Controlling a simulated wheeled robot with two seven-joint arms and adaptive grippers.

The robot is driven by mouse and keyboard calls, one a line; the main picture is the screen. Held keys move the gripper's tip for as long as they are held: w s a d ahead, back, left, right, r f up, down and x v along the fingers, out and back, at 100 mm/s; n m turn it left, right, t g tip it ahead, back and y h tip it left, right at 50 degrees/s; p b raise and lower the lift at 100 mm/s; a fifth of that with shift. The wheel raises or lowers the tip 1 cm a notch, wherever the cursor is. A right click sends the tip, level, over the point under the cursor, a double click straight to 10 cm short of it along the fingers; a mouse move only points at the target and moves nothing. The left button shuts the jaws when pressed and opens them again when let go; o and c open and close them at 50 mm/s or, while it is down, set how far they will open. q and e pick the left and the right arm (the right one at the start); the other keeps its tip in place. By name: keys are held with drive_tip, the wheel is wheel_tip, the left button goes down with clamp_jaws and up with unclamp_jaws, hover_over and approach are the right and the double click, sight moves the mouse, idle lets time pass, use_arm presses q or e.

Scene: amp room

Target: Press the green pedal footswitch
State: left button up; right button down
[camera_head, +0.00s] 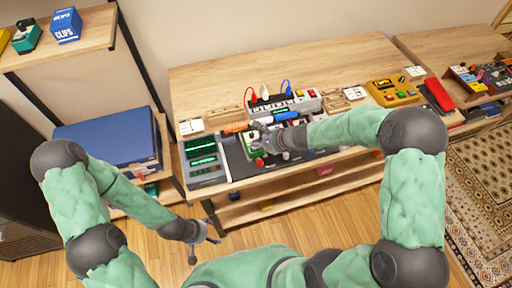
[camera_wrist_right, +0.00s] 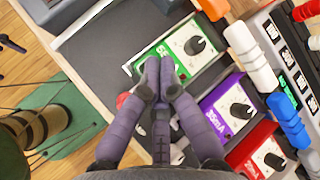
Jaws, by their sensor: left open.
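The green pedal (camera_wrist_right: 185,48) lies on the dark mat, with a white panel and a black knob. It also shows in the head view (camera_head: 251,135), partly covered by my right gripper. My right gripper (camera_wrist_right: 162,68) has its fingers together and empty, with the tips over the green pedal's lower left part. The footswitch is hidden behind the fingers, and I cannot tell whether they touch it. The right gripper also shows in the head view (camera_head: 260,140). My left gripper (camera_head: 204,238) is open and empty, low in front of the bench.
A purple pedal (camera_wrist_right: 228,112) and a red pedal (camera_wrist_right: 262,154) stand close beside the green one. A power strip with coloured plugs (camera_head: 283,102) is behind. A device with green displays (camera_head: 204,158) is to the left. A yellow box (camera_head: 392,92) is to the right.

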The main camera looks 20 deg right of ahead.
sight(258, 149)
idle(0.4)
drive_tip(key=shift+f+b, duration=0.4)
drive_tip(key=shift+b, duration=0.15)
drive_tip(key=shift+f+b, duration=0.45)
drive_tip(key=shift+b, duration=0.1)
idle(0.7)
drive_tip(key=shift+r, duration=0.15)
drive_tip(key=shift+r+p, duration=0.65)
drive_tip(key=shift+r, duration=0.05)
drive_tip(key=shift+r+p, duration=2)
drive_tip(key=shift+r, duration=0.55)
